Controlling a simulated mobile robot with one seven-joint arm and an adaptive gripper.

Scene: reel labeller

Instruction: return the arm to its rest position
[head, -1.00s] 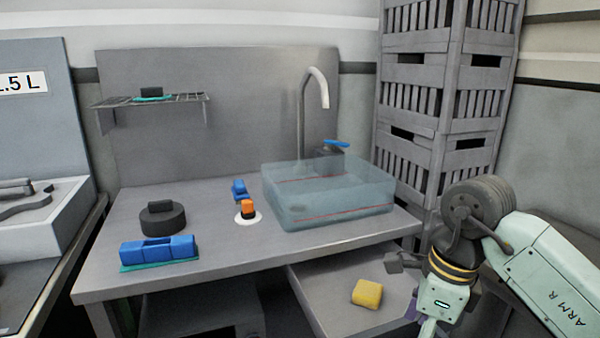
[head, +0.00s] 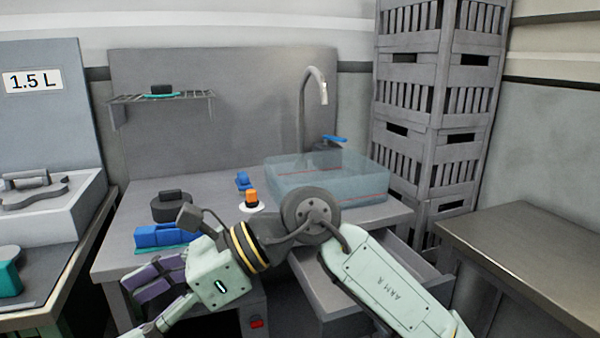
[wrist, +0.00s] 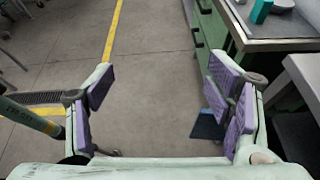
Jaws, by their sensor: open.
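My arm (head: 385,285) reaches from the lower right of the head view across the front of the workbench, with its wrist bent down to the left. My gripper (head: 152,283) has purple finger pads and hangs low in front of the bench's left part. In the wrist view my gripper (wrist: 162,108) is open, with its fingers wide apart and nothing between them. Below it is bare grey floor.
The workbench (head: 125,255) carries a blue block, a dark round piece, an orange-topped piece and a clear basin (head: 330,182). An open drawer (head: 405,262) is partly behind my arm. Stacked crates (head: 430,150) and a side table (head: 530,250) stand right. A green cabinet (wrist: 212,48) is near my gripper.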

